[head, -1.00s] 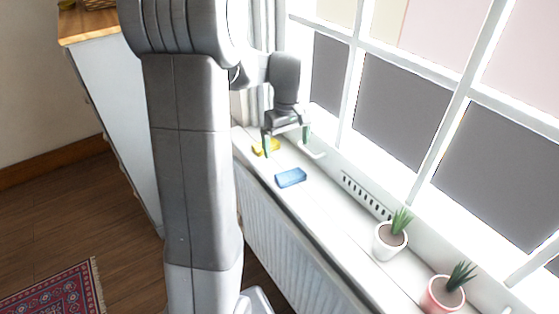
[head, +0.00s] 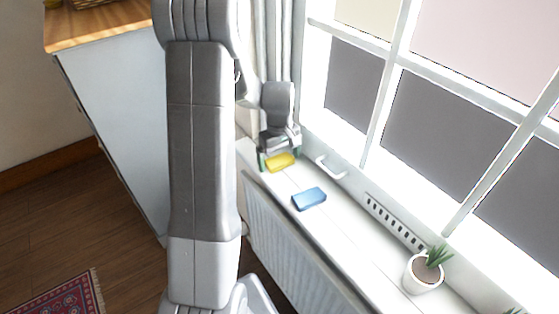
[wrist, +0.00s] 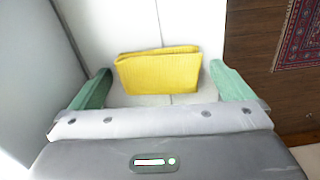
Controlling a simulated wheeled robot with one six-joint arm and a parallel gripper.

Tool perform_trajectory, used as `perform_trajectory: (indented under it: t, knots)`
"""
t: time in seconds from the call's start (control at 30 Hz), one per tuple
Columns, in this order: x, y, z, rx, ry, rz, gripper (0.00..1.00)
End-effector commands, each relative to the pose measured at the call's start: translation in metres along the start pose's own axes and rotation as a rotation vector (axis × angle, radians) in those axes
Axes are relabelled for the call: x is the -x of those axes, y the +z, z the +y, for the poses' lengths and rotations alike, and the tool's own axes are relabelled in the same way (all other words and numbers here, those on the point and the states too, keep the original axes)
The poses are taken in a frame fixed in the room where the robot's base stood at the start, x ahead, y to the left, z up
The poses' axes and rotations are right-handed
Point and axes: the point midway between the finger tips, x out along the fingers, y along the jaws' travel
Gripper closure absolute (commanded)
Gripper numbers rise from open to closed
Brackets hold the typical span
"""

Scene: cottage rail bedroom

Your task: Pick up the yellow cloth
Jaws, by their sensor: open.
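The yellow cloth (head: 281,162) lies folded on the white windowsill (head: 337,233), near its far end by the curtain. My gripper (head: 279,160) is at the cloth, just behind it in the head view. In the wrist view the yellow cloth (wrist: 160,71) lies between the two green fingers of my gripper (wrist: 160,85), with a gap on each side. The gripper is open and empty. The near edge of the cloth is close to the gripper's palm in that view.
A blue folded cloth or sponge (head: 309,198) lies nearer on the sill. A white window handle (head: 331,168), a vent grille (head: 395,222) and a potted plant (head: 424,272) line the window side. A radiator (head: 292,250) is below the sill.

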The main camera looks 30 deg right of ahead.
Motion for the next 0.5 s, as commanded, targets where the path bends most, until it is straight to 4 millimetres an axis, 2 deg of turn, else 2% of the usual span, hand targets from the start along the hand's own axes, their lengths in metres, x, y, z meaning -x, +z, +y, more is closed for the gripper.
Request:
perform_trajectory:
  t: [0.1,0.3,0.33,0.5]
  knots:
    - [0.0002,0.0,0.0,0.0,0.0,0.0,0.02]
    - [0.0004,-0.0001,0.0,0.0,0.0,0.0,0.41]
    - [0.0004,-0.0001,0.0,0.0,0.0,0.0,0.44]
    - [0.0005,-0.0001,0.0,0.0,0.0,0.0,0.45]
